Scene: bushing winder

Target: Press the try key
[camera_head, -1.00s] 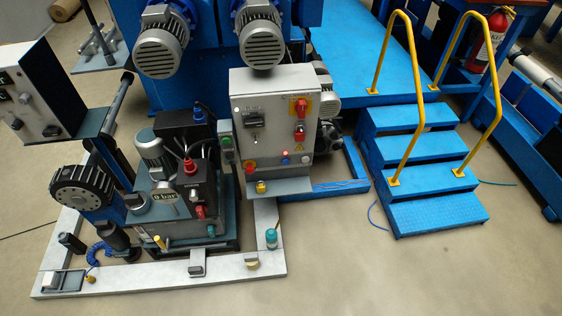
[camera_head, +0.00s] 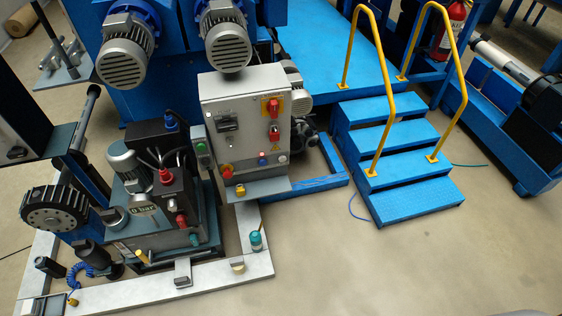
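A grey control cabinet (camera_head: 254,107) stands in the middle of the view, with its front facing me. It carries a small display unit (camera_head: 227,124), a red switch on a yellow plate (camera_head: 273,107) and another red switch (camera_head: 274,132). A row of small buttons lies along its lower edge, including a red stop knob (camera_head: 227,171), a blue button (camera_head: 262,161) and a white one (camera_head: 282,159). A small side box with a green button (camera_head: 201,149) is on its left. Labels are too small to read, so I cannot tell which is the try key. Neither gripper is in view.
A hydraulic unit (camera_head: 176,207) with hoses stands left of the cabinet. A pale floor frame (camera_head: 225,274) runs in front of both. Blue steps (camera_head: 412,207) with yellow handrails (camera_head: 386,88) stand to the right. The floor at front right is open.

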